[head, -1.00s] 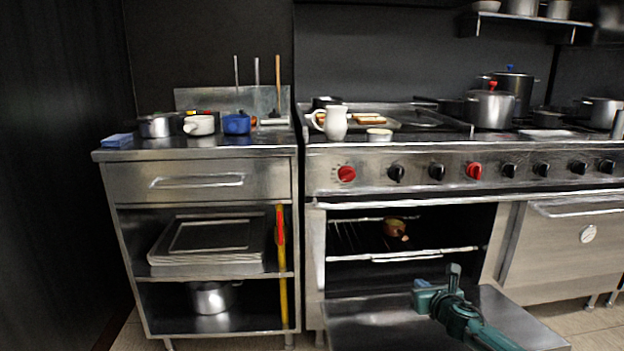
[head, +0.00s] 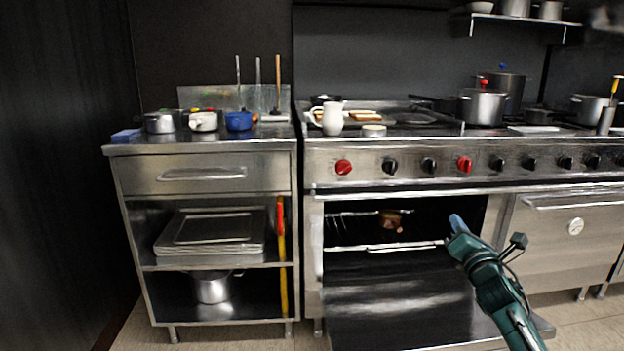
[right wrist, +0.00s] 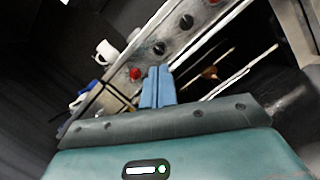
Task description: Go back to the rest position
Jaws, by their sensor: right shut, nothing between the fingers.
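My right gripper (head: 457,224) is in front of the open oven, near the right side of its opening. Its blue fingers (right wrist: 157,87) are together and empty in the right wrist view. The stove's oven door (head: 410,300) is lowered open, and my right arm reaches up in front of its right part. A small brownish item (head: 391,220) sits on the rack inside the oven; it also shows in the right wrist view (right wrist: 209,73), apart from my fingers. My left gripper is not in view.
A steel counter (head: 220,145) with pots, a blue block (head: 126,135) and shelves stands at left. A white jug (head: 332,118) and trays stand on the stove top. The lowered door juts out over the tiled floor (head: 220,338).

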